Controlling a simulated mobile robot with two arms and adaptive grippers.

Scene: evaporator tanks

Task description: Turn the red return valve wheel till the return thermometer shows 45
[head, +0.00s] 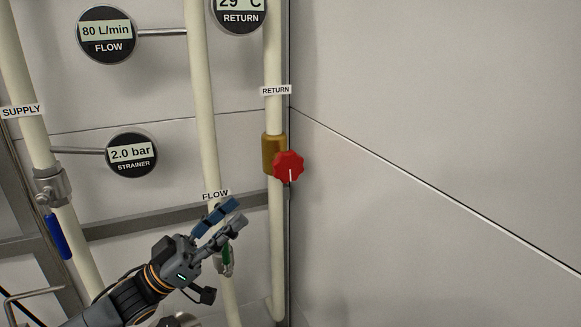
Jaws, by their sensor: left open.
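The red return valve wheel (288,166) sits on a brass valve body (272,152) on the pipe labelled RETURN (275,90). A white line on the wheel points down. The return thermometer (239,14) at the top reads 29 °C, its upper part cut off by the picture edge. My left gripper (239,212) is open, below and left of the red wheel and apart from it. Its fingers point up and right, in front of the flow pipe. My right gripper is not in view.
A green-handled valve (225,257) on the flow pipe is partly hidden behind my left gripper. The flow gauge (106,34) reads 80 L/min and the strainer gauge (131,155) reads 2.0 bar. A blue handle (58,236) hangs by the supply pipe. A bare wall (450,130) fills the right.

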